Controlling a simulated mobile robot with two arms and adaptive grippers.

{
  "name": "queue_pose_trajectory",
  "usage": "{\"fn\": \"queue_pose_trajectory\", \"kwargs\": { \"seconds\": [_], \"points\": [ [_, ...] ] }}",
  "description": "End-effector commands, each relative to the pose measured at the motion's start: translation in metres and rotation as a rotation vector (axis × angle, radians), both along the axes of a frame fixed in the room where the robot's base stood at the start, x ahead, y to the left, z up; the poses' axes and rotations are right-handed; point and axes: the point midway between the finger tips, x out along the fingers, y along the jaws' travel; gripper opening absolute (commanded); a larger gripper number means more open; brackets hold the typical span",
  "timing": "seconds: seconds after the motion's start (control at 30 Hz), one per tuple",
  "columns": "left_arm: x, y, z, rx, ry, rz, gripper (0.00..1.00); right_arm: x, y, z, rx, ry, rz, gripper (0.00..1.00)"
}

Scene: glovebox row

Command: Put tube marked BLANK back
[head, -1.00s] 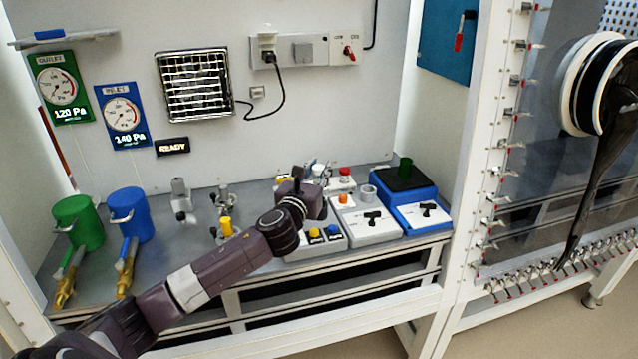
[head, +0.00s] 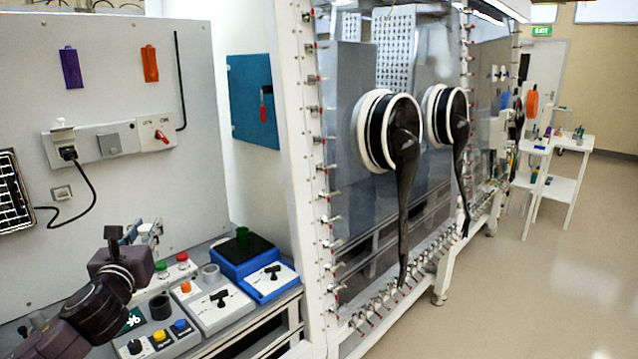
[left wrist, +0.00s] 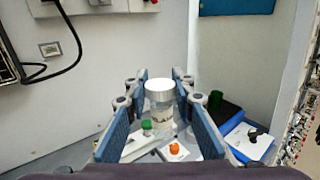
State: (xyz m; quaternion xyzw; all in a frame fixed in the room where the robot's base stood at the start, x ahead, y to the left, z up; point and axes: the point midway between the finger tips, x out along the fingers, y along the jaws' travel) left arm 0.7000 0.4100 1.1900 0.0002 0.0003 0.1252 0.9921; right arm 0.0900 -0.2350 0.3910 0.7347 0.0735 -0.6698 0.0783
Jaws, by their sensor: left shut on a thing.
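My left gripper (head: 150,232) is above the grey bench in the head view, over the back of a small instrument. The tube looks upright, cap towards the camera. Dark lettering shows on its side, too small to read surely. My right gripper is not in either view.

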Motion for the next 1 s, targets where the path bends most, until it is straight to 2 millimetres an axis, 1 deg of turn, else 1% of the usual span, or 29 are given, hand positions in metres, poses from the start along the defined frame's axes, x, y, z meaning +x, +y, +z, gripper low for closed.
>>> {"fn": "queue_pose_trajectory", "kwargs": {
  "seconds": [0.03,0.17,0.2,0.3,0.37,0.4,0.47,0.5,0.57,0.6,0.73,0.87,0.9,1.0],
  "points": [
    [-0.005,-0.012,-0.02,-0.003,0.009,-0.016,0.04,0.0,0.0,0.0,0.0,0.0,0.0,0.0],
    [-0.025,-0.044,-0.064,-0.006,0.01,-0.057,0.04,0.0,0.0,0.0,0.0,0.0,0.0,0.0],
    [-0.033,-0.054,-0.076,-0.006,0.01,-0.071,0.04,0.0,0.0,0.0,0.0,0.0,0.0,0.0],
    [-0.055,-0.079,-0.106,-0.006,0.009,-0.105,0.04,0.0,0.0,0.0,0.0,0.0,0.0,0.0],
    [-0.07,-0.094,-0.121,-0.006,0.009,-0.124,0.04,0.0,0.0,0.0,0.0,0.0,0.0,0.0],
    [-0.081,-0.103,-0.132,-0.008,0.009,-0.137,0.04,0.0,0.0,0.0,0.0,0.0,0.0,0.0],
    [-0.098,-0.117,-0.145,-0.008,0.009,-0.157,0.04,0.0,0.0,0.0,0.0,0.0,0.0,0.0],
    [-0.109,-0.127,-0.153,-0.007,0.008,-0.169,0.04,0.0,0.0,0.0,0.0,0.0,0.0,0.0],
    [-0.128,-0.139,-0.163,-0.008,0.008,-0.185,0.04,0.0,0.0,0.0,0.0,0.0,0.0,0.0],
    [-0.14,-0.148,-0.169,-0.008,0.008,-0.195,0.04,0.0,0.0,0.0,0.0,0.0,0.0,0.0],
    [-0.183,-0.172,-0.184,-0.008,0.008,-0.225,0.04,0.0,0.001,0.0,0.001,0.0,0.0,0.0],
    [-0.225,-0.192,-0.19,-0.008,0.008,-0.245,0.04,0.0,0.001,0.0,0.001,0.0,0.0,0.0],
    [-0.238,-0.197,-0.19,-0.009,0.007,-0.248,0.04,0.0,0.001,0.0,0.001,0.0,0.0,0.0],
    [-0.266,-0.206,-0.188,-0.007,0.008,-0.253,0.04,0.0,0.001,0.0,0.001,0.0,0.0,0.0]
  ]
}}
